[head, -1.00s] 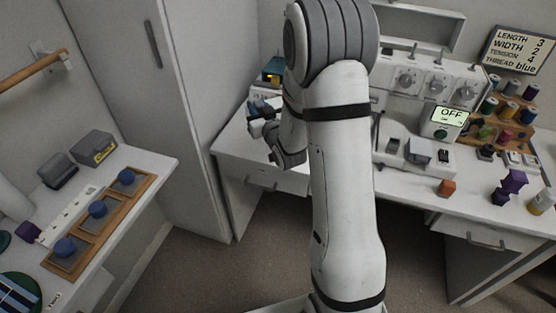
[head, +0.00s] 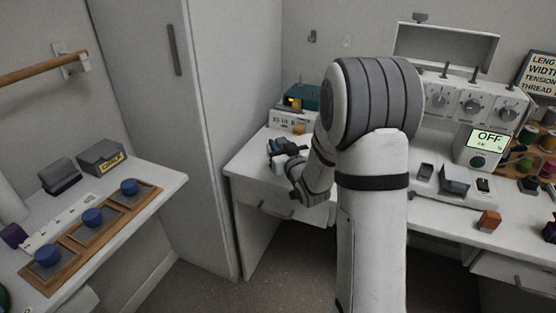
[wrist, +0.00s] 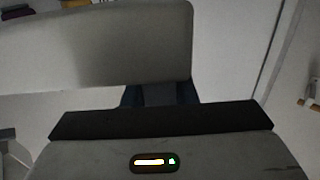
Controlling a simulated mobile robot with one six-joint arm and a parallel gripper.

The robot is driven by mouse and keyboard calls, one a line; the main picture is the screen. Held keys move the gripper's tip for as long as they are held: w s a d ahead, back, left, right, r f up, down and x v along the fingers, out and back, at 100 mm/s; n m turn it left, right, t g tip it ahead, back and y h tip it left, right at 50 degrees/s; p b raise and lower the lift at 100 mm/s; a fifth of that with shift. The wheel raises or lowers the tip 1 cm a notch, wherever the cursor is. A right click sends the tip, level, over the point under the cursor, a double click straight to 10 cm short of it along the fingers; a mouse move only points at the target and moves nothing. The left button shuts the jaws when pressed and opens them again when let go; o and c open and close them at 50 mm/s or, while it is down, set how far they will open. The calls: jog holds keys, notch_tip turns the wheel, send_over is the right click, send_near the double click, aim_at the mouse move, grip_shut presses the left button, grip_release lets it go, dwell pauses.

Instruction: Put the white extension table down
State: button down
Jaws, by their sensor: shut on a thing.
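My gripper (head: 287,148) is at the left part of the white desk in the head view, partly hidden by my own arm. In the wrist view, a pale flat panel with a rounded corner, which looks like the white extension table (wrist: 110,45), fills the upper left. The dark fingers of my gripper (wrist: 160,95) meet its near edge and are shut on it. I cannot make out the panel against the white desk in the head view, nor tell whether it touches a surface.
The white desk (head: 245,172) carries a white box with digits (head: 288,121) behind my gripper and a sewing machine (head: 470,100) to the right. A side counter (head: 165,180) at left holds a wooden tray (head: 85,235) with blue knobs. A tall cabinet (head: 150,60) stands between.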

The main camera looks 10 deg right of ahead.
jog(key=shift+f, duration=1.85)
jog(key=shift+b, duration=0.35)
jog(key=shift+f, duration=0.15)
jog(key=c, duration=1.2)
grip_release()
jog(key=shift+o, duration=0.2)
